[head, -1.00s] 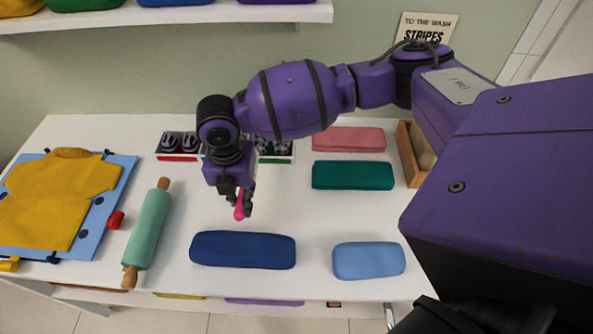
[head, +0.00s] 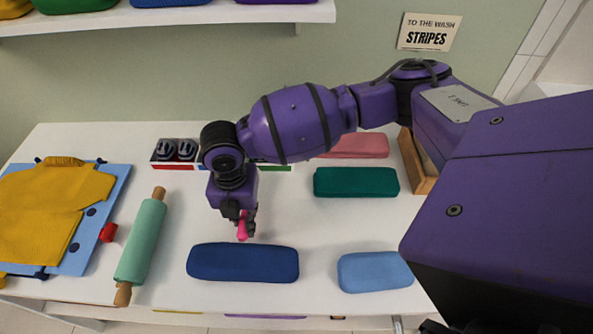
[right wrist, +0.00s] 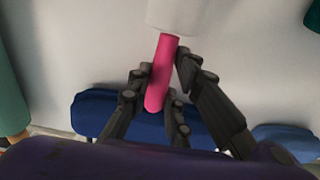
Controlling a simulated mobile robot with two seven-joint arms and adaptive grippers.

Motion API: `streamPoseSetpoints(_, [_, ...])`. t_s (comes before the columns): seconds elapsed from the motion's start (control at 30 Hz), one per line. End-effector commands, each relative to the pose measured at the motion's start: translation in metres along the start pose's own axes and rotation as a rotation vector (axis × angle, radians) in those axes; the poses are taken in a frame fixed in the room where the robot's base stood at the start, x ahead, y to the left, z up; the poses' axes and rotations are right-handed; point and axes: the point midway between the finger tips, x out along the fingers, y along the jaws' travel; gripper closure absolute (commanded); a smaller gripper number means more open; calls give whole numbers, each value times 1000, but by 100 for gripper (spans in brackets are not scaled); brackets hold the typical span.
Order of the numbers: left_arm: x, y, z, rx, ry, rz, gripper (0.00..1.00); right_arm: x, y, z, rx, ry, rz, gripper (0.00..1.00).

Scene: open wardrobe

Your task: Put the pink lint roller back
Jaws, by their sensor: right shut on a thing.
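The pink lint roller (head: 242,229) is in my right gripper (head: 240,222), above the white table between the folded dark blue cloth and the sectioned box. In the right wrist view, its pink handle (right wrist: 163,75) lies between the dark fingers of my right gripper (right wrist: 162,95). Its white roll (right wrist: 175,14) extends beyond the fingertips to the top edge. In the head view the gripper hides most of the roller. My left gripper is in neither current view.
A dark blue folded cloth (head: 243,263) lies just in front of the gripper. A green rolling pin (head: 141,243) lies left, beside a folding board with a yellow garment (head: 45,210). Teal (head: 356,182) and light blue (head: 375,272) cloths lie right. A sectioned box (head: 163,163) stands behind.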

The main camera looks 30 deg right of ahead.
Motion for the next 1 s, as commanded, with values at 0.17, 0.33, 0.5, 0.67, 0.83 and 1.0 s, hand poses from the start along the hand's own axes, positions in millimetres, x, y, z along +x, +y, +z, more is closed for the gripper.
streamPoseSetpoints(0.17, [0,1,2,1,-4,3,60,3,0,0,0,0,1,100])
streamPoseSetpoints(0.33, [0,2,3,1,-5,5,60,6,0,0,0,0,0,100])
streamPoseSetpoints(0.5, [0,3,3,1,-6,5,60,8,0,0,0,1,0,100])
streamPoseSetpoints(0.67, [0,2,4,1,-6,5,60,10,0,0,0,1,0,100])
streamPoseSetpoints(0.83, [0,2,4,1,-6,4,60,11,0,0,0,0,0,100])
streamPoseSetpoints(1.0, [0,2,4,1,-6,3,60,10,0,0,0,0,0,74])
